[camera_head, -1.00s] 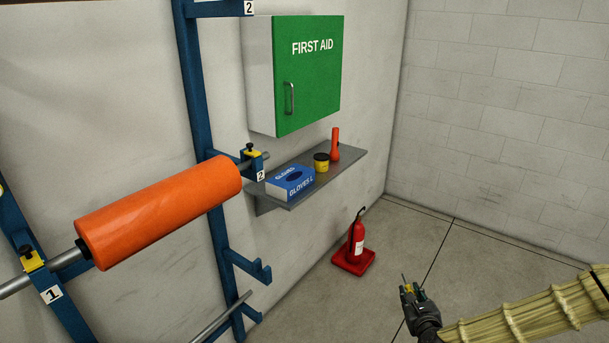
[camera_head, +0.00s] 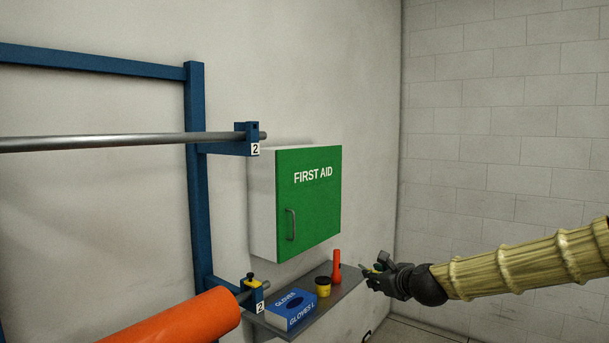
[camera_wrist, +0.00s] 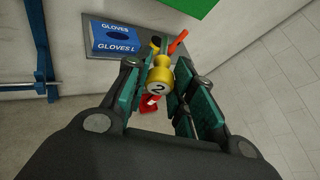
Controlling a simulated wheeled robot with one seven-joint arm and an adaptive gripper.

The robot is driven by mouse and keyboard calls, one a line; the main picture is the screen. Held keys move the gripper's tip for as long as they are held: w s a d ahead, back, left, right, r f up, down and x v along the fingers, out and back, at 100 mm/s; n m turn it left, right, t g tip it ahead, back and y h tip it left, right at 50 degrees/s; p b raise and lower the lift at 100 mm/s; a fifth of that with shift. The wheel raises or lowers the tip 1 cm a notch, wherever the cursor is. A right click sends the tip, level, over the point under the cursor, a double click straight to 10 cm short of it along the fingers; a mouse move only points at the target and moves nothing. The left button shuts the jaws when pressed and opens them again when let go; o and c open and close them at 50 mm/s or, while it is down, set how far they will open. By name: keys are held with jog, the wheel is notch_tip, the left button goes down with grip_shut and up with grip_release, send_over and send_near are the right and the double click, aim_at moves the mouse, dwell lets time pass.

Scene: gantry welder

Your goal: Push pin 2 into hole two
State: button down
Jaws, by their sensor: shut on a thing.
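Pin 2 is a yellow knob marked "2" (camera_wrist: 160,76) between the teal-padded fingers of my gripper (camera_wrist: 158,92) in the wrist view. My gripper is shut on it. In the head view my gripper (camera_head: 372,272) is at the right end of the shelf in the picture; the pin is too small there to make out clearly. The upper blue bracket marked 2 (camera_head: 246,138) bears a bare steel bar, with a small dark spot near its top and no pin showing. A lower bracket also marked 2 (camera_head: 252,297) has a yellow and black pin (camera_head: 250,281) in it.
A green first aid cabinet (camera_head: 308,202) hangs on the wall right of the upper bracket. Below it a grey shelf (camera_head: 345,284) holds a gloves box (camera_head: 291,308), a yellow tub (camera_head: 323,287) and an orange torch (camera_head: 337,266). An orange roll (camera_head: 180,322) is at lower left.

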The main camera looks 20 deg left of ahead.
jog(key=s+a+r+n+g+y, duration=0.1)
jog(key=s+a+r, duration=0.3)
jog(key=r, duration=0.9)
jog(key=s+a+r+n+g+y+p, duration=0.1)
jog(key=s+a+r+n+g+y, duration=0.1)
jog(key=a+r, duration=0.5)
jog(key=s+a+r+n+g+y+p, duration=0.1)
jog(key=s+a+r, duration=0.4)
jog(key=r, duration=1.5)
jog(key=shift+s+a+n+g, duration=0.4)
jog(key=shift+s+n+g, duration=0.2)
jog(key=shift+s+n, duration=0.3)
jog(key=shift+a, duration=0.1)
jog(key=a+b, duration=0.1)
jog(key=w+a+b, duration=0.1)
jog(key=a, duration=0.1)
jog(key=a+b, duration=0.1)
jog(key=a, duration=0.1)
jog(key=shift+w+r, duration=0.2)
jog(key=shift+w, duration=0.2)
jog(key=shift+w+a+p, duration=0.15)
jog(key=shift+a+p, duration=0.05)
jog(key=shift+p, duration=0.6)
